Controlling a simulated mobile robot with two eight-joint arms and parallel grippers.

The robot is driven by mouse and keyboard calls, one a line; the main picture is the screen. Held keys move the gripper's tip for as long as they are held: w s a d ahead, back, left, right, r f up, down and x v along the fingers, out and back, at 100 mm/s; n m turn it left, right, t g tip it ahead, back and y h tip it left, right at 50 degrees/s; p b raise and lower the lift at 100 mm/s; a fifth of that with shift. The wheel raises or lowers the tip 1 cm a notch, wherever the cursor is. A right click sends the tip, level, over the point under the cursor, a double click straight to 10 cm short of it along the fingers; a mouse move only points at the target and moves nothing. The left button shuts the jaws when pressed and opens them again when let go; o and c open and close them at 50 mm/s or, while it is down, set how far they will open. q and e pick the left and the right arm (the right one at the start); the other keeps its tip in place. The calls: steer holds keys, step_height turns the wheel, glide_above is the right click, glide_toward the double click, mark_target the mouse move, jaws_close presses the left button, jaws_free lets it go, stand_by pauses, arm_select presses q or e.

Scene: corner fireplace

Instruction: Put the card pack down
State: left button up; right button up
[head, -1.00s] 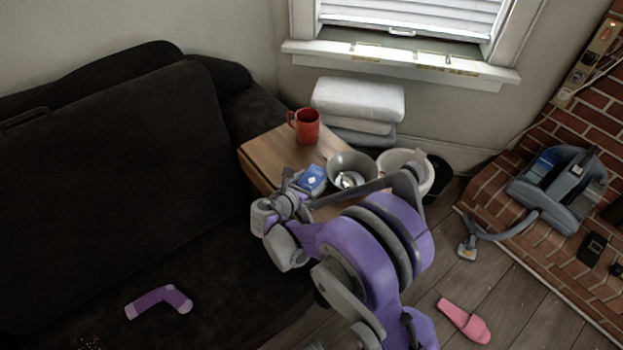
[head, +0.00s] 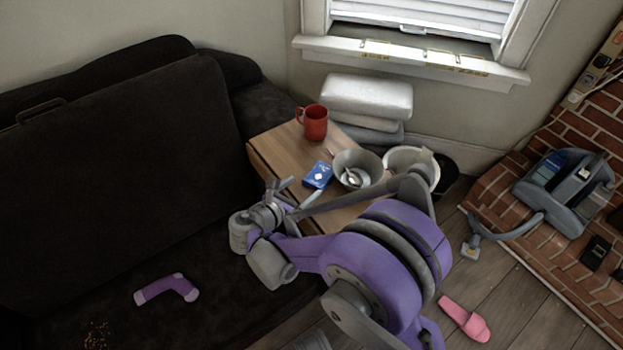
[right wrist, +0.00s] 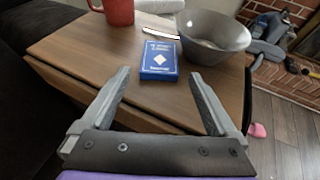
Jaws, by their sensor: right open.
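The blue card pack (head: 318,175) lies on the small wooden table (head: 282,152). In the right wrist view the card pack (right wrist: 159,60) lies flat on the tabletop, with a white diamond on its face. My right gripper (head: 287,190) is open and empty at the table's near edge. In the right wrist view its two fingers (right wrist: 160,88) are spread wide, with the pack beyond and between their tips, apart from both. My left gripper is not in view.
A red mug (head: 315,123) stands at the back of the table. A grey bowl (head: 357,170) with a utensil is right of the pack. The dark sofa (head: 120,190) is at left, with a purple sock (head: 166,289) on it. A pink slipper (head: 465,318) lies on the floor.

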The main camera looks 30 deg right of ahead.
steer(key=s+a+m+y, duration=0.2)
steer(key=s+m+y, duration=0.2)
steer(key=s+m, duration=0.3)
steer(key=s+a+m+g+y, duration=0.1)
steer(key=s+a+m+y, duration=0.2)
steer(key=s+m, duration=0.5)
steer(key=s+a+m+y, duration=0.2)
steer(key=s+m+y, duration=0.3)
steer(key=s+m, duration=0.3)
steer(key=shift+s+a+r+g, duration=0.25)
steer(key=shift+s+g, duration=0.15)
